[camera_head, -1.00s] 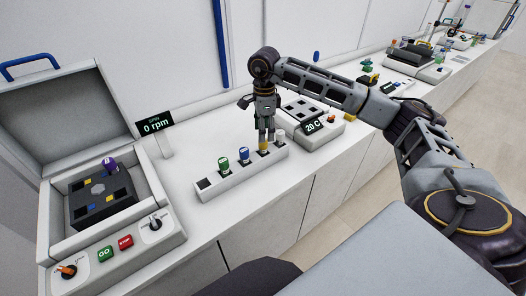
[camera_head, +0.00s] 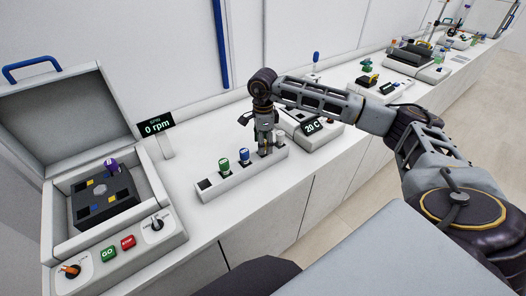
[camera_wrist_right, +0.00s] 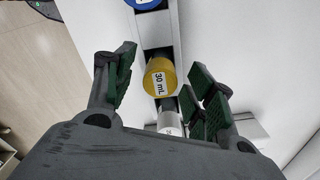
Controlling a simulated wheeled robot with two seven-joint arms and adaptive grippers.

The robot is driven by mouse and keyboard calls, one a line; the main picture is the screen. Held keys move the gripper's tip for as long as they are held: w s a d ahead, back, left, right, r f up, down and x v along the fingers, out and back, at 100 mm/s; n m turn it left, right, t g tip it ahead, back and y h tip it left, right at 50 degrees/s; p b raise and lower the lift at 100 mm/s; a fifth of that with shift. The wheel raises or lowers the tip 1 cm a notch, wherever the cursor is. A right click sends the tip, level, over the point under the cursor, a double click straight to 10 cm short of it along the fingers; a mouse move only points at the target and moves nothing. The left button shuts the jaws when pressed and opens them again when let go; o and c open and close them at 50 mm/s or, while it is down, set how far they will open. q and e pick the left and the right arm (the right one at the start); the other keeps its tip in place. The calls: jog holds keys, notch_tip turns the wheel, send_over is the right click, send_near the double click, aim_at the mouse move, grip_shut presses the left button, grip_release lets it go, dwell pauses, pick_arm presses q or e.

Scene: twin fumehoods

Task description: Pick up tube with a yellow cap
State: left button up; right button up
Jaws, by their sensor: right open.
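The tube with a yellow cap (camera_wrist_right: 160,78) stands in the white rack (camera_head: 224,183). Its cap, marked "30 mL", faces the wrist camera. My right gripper (camera_head: 265,147) points down over the rack; in the wrist view its open fingers (camera_wrist_right: 163,83) are on either side of the yellow cap, with a visible gap. In the head view the gripper mostly hides the yellow cap. My left gripper is not in view.
A blue-capped tube (camera_head: 243,155) and a green-capped tube (camera_head: 223,165) stand left of the gripper in the rack. A white-capped tube (camera_wrist_right: 171,122) is close on the other side. A "20 C" device (camera_head: 311,128) stands behind right, an open centrifuge (camera_head: 105,200) left.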

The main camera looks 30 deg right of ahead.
jog(key=shift+f, duration=0.4)
jog(key=c, duration=1.1)
